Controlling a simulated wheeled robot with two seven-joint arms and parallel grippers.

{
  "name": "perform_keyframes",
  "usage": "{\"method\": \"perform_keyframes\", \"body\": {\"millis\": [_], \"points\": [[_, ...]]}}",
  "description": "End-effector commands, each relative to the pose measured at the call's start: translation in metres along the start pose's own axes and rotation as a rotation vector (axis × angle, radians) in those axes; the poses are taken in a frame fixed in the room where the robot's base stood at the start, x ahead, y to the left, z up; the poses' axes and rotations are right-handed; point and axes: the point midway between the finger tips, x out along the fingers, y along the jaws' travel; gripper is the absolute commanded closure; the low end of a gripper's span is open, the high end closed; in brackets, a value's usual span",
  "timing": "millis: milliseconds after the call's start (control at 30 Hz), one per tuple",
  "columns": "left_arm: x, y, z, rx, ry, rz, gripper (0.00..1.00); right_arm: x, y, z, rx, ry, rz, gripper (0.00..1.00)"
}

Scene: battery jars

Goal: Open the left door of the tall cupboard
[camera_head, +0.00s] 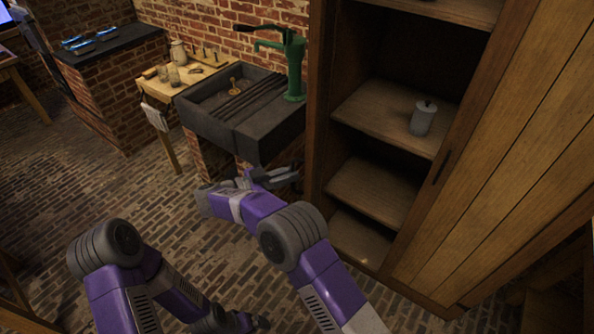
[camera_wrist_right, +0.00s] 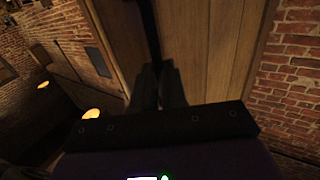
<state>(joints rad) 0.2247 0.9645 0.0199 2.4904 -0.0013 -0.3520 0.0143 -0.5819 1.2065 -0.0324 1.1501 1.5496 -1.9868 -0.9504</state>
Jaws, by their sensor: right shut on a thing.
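The tall cupboard (camera_head: 385,262) stands at the right of the head view with its left half open, showing shelves inside. Its left door (camera_head: 318,95) is swung out toward the sink and shows almost edge-on. In the right wrist view the door's plank face (camera_wrist_right: 205,60) fills the middle. My right gripper (camera_head: 275,178) is beside the door, shut on its dark upright handle (camera_wrist_right: 148,35); the fingers (camera_wrist_right: 158,85) show dark there. The right door (camera_head: 490,170) is closed, with a dark handle (camera_head: 441,167). My left gripper (camera_head: 255,323) is low at the bottom edge, mostly hidden.
A grey jar (camera_head: 422,121) stands on a cupboard shelf. A dark stone sink (camera_head: 215,125) with a green pump (camera_head: 294,65) is left of the door, close to my right gripper. A small wooden table (camera_head: 160,90) stands beyond. The brick floor (camera_head: 70,185) at left is clear.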

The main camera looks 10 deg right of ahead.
Motion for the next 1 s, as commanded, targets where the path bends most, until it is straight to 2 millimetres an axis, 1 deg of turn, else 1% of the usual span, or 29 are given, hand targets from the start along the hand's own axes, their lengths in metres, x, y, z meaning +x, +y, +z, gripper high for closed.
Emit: {"method": "perform_keyframes", "body": {"millis": [33,100,333,800,833,900,1000], "points": [[-0.003,0.001,0.000,0.000,0.000,0.000,0.00,0.005,-0.006,-0.006,0.015,0.008,0.005,1.00],[-0.005,0.002,0.000,0.000,0.000,0.000,0.00,0.001,-0.007,-0.006,0.016,0.008,0.017,1.00],[-0.007,0.003,0.000,0.000,0.000,0.000,0.00,-0.009,-0.009,-0.006,0.017,0.007,0.043,1.00],[-0.008,0.003,0.001,0.000,0.000,0.000,0.00,-0.010,-0.009,-0.007,0.020,0.006,0.050,1.00],[-0.008,0.003,0.001,0.000,0.000,0.000,0.00,-0.010,-0.009,-0.007,0.020,0.006,0.050,0.87],[-0.008,0.003,0.001,0.000,0.000,0.000,0.00,-0.011,-0.009,-0.007,0.019,0.006,0.050,0.76],[-0.008,0.003,0.000,0.000,0.000,0.000,0.00,-0.012,-0.009,-0.005,0.017,0.005,0.049,0.63]]}}
